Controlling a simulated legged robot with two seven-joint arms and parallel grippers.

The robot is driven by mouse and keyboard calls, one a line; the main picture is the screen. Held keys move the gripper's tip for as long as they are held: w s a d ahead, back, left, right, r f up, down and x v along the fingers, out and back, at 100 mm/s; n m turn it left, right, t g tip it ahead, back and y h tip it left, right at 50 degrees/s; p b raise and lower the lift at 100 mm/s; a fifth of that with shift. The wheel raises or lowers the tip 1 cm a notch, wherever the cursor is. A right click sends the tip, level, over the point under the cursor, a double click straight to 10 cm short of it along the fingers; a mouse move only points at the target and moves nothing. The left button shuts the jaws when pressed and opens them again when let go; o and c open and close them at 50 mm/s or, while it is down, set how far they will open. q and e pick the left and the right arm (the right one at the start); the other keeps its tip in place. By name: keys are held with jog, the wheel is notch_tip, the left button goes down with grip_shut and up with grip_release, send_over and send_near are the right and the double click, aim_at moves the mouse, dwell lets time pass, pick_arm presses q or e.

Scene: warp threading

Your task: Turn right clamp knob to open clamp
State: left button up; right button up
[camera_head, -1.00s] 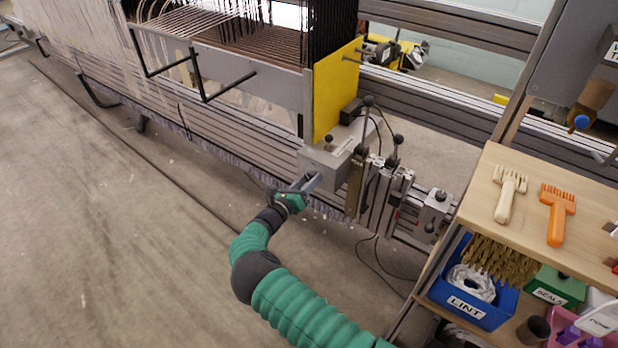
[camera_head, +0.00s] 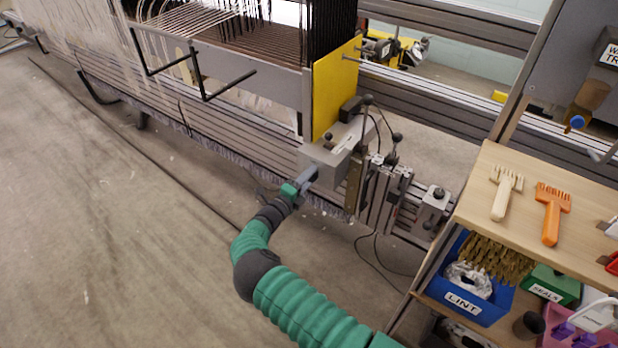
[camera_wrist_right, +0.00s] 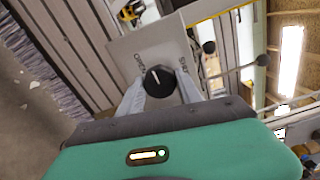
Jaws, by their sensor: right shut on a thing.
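The right clamp is a grey metal block (camera_head: 326,160) at the right end of the loom rail in the head view. Its black round knob (camera_wrist_right: 159,82) with a white pointer line shows in the right wrist view, on a grey plate (camera_wrist_right: 150,50) with small lettering on either side. My right gripper (camera_wrist_right: 160,92) has one finger on each side of the knob and is shut on it. In the head view the right gripper (camera_head: 308,176) reaches the block's front face, and the knob is hidden there. My left gripper is not in view.
Levers with black ball ends (camera_head: 367,100) stand just right of the block. A yellow plate (camera_head: 336,88) rises behind it. A wooden shelf (camera_head: 485,200) with brushes and a blue lint bin (camera_head: 468,300) stands at the right. The floor at left is open.

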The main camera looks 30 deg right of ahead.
jog(key=shift+w+a+n, duration=0.15)
jog(key=shift+w+n, duration=0.05)
jog(key=shift+n, duration=0.9)
jog(key=o, duration=1.4)
jog(key=shift+f, duration=0.1)
jog(key=shift+c, duration=0.2)
jog(key=shift+s, duration=0.15)
